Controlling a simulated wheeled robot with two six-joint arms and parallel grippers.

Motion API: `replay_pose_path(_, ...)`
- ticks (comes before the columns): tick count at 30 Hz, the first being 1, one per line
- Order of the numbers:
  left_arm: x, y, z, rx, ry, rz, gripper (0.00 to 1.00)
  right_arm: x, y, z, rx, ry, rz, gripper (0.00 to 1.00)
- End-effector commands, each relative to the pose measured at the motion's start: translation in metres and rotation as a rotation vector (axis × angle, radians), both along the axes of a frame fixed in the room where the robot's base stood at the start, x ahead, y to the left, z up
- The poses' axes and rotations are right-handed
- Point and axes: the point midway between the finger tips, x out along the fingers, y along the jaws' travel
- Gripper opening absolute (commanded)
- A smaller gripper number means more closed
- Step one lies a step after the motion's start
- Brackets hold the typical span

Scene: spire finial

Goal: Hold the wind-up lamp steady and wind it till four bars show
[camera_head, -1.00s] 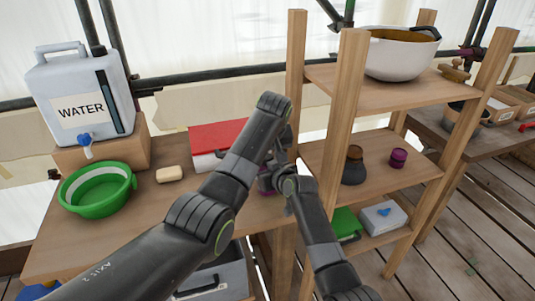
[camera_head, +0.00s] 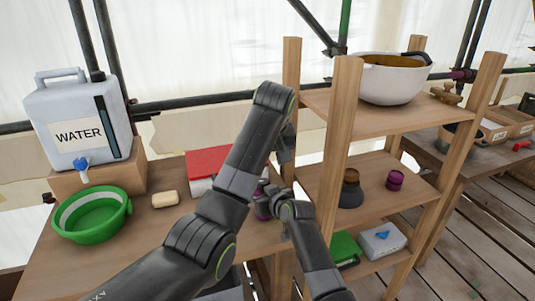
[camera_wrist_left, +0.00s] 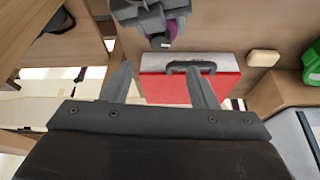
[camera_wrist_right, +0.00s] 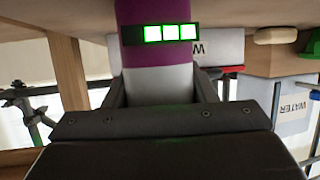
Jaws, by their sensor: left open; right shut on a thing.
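The wind-up lamp (camera_wrist_right: 160,58) is a purple and pale grey cylinder. In the right wrist view its dark display shows three lit green bars. My right gripper (camera_wrist_right: 158,82) is shut on its pale part, one finger on each side. In the head view the lamp (camera_head: 262,205) is partly hidden by my arms, above the wooden table. My left gripper (camera_wrist_left: 160,80) is open and empty. In the left wrist view the lamp (camera_wrist_left: 173,29) shows beyond its fingertips, apart from them, with a small dark piece that may be its crank.
A red-lidded case (camera_head: 205,162) stands behind the lamp. A soap bar (camera_head: 165,199), green basin (camera_head: 122,222) and water container (camera_head: 60,108) are to the left. A shelf post (camera_head: 341,125) stands close to the right; shelves hold a pot (camera_head: 395,82) and jars.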

Motion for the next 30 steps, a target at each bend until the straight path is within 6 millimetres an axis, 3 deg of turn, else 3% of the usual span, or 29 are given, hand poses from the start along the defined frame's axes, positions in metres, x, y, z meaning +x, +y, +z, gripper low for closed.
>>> replay_pose_path(6, -0.007, -0.002, 0.018, -0.001, 0.0, 0.0, 0.53, 0.0, 0.0, 0.0, 0.0, 0.0, 0.0, 0.25)
replay_pose_path(18, -0.008, -0.003, 0.019, 0.001, 0.002, 0.013, 0.53, 0.0, 0.0, 0.0, 0.0, 0.0, 0.0, 0.25)
replay_pose_path(30, -0.001, -0.019, 0.02, 0.0, 0.005, 0.335, 0.53, 0.0, 0.0, 0.0, 0.0, 0.0, 0.0, 0.25)
